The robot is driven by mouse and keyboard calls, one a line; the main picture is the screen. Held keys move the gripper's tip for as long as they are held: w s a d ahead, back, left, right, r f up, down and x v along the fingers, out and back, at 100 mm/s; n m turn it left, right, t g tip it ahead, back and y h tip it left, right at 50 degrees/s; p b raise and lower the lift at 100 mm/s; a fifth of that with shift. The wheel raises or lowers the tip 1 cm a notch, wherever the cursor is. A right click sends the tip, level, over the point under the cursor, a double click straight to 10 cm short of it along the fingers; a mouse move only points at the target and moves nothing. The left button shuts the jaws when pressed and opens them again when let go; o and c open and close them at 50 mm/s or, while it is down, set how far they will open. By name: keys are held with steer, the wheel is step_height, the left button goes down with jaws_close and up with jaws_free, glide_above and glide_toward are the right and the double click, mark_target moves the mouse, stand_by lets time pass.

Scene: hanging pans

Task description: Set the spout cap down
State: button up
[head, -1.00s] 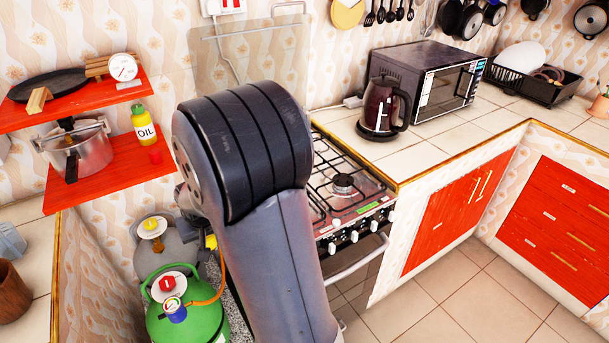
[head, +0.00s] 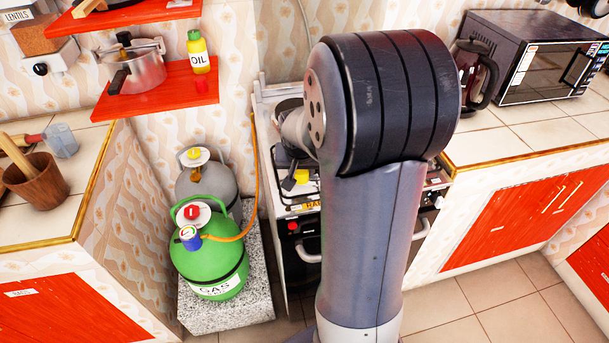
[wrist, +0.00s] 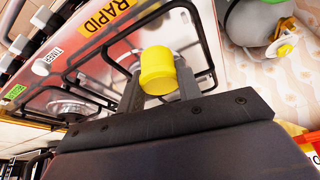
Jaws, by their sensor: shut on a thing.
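The yellow spout cap (wrist: 158,72) is held between the two dark fingers of my gripper (wrist: 160,90) in the wrist view. It stands out past the fingertips, over the stove top. In the head view the cap (head: 301,177) shows small beside my arm, above the front left part of the stove (head: 300,208), with my dark gripper (head: 289,184) next to it. Most of the wrist and gripper is hidden behind my large arm link. I cannot tell whether the cap touches the stove.
A green gas bottle (head: 215,262) with an orange hose and a grey cylinder (head: 207,180) stand left of the stove. The red shelf (head: 150,98) holds a pressure cooker (head: 137,68) and an oil bottle (head: 198,52). Tiled counters flank the stove; a kettle (head: 474,72) stands right.

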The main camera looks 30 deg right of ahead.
mark_target(301, 176)
steer(key=shift+f, duration=1.75)
steer(key=shift+f, duration=0.15)
steer(key=o, duration=1)
steer(key=shift+a+r, duration=0.1)
steer(key=shift+r, duration=0.35)
steer(key=v, duration=1.1)
steer(key=shift+s+r, duration=0.15)
steer(key=shift+r, duration=0.05)
